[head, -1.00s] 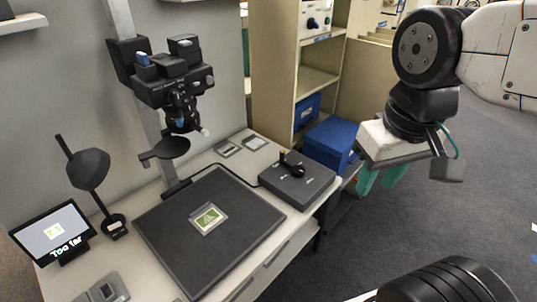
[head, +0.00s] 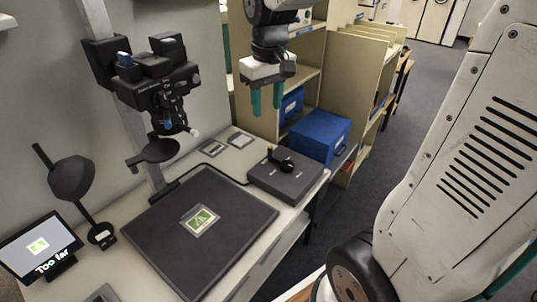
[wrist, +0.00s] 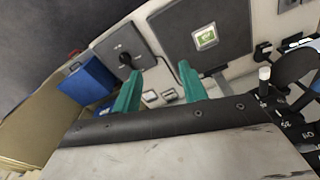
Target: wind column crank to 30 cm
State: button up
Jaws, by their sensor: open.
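The copy stand's column (head: 130,120) rises at the back left and carries a black camera carriage (head: 150,85). A small crank with a pale knob (head: 194,132) sticks out low on the carriage's right side. In the wrist view a pale knob (wrist: 264,74) shows at the right, beside the dark carriage parts (wrist: 298,70). My gripper (head: 266,104) hangs to the right of the carriage, its green fingers pointing down, apart and empty. In the wrist view my gripper's fingers (wrist: 160,85) are spread with nothing between them. No height reading is legible.
A dark baseboard (head: 200,238) with a green card (head: 200,219) lies on the desk. A grey control box (head: 287,177) sits right of it, a lamp (head: 72,178) and small screen (head: 40,247) left. Blue boxes (head: 320,135) and shelves (head: 345,75) stand behind.

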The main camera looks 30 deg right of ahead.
jog(key=w+d+f, duration=0.5)
jog(key=w+f, duration=0.2)
jog(key=w, duration=0.5)
jog(key=n, duration=0.1)
send_over(270, 153)
jog(key=shift+g, duration=0.4)
jog(key=f, duration=1.7)
jog(key=w+f, duration=0.1)
jog(key=f, duration=0.7)
jog(key=shift+d+f, duration=0.15)
jog(key=shift+d, duration=0.1)
notch_tip(270, 153, down, 8)
jog(key=shift+d+r, duration=0.1)
jog(key=shift+f, duration=0.4)
jog(key=shift+d, duration=0.1)
grip_shut()
